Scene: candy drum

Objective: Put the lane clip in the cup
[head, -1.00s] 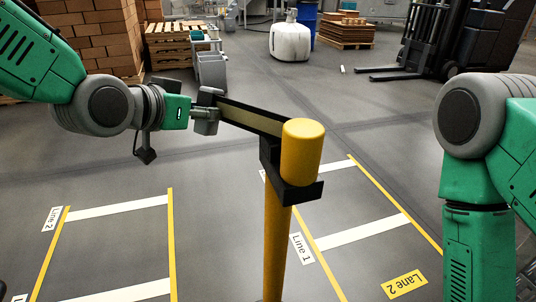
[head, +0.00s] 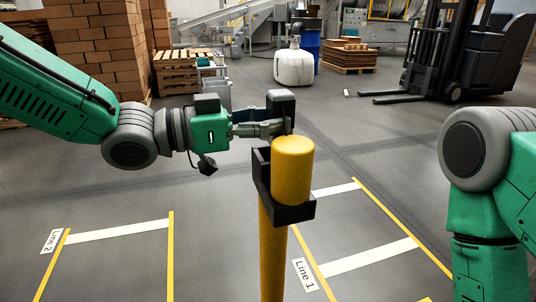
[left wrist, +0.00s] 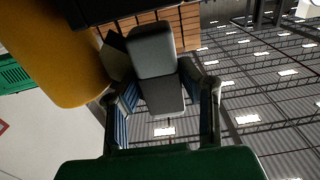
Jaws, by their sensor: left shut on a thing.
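The lane clip is a dark grey block (head: 281,103) at my left gripper's tip, beside the top of a yellow post (head: 293,170). My left gripper (head: 270,129) is shut on it. The left wrist view shows the clip (left wrist: 155,50) between the two fingers (left wrist: 165,100), with the yellow post close by on the left. A black open-topped holder (head: 290,212), which looks like the cup, is fixed around the post just below its top. The clip is above the holder's upper edge, not in it. My right gripper is out of view.
Floor lanes with yellow and white lines (head: 118,231) lie on both sides of the post. A Line 1 sign (head: 305,275) lies on the floor. Brick stacks (head: 100,45), a white tank (head: 294,66) and a forklift (head: 455,55) stand far behind.

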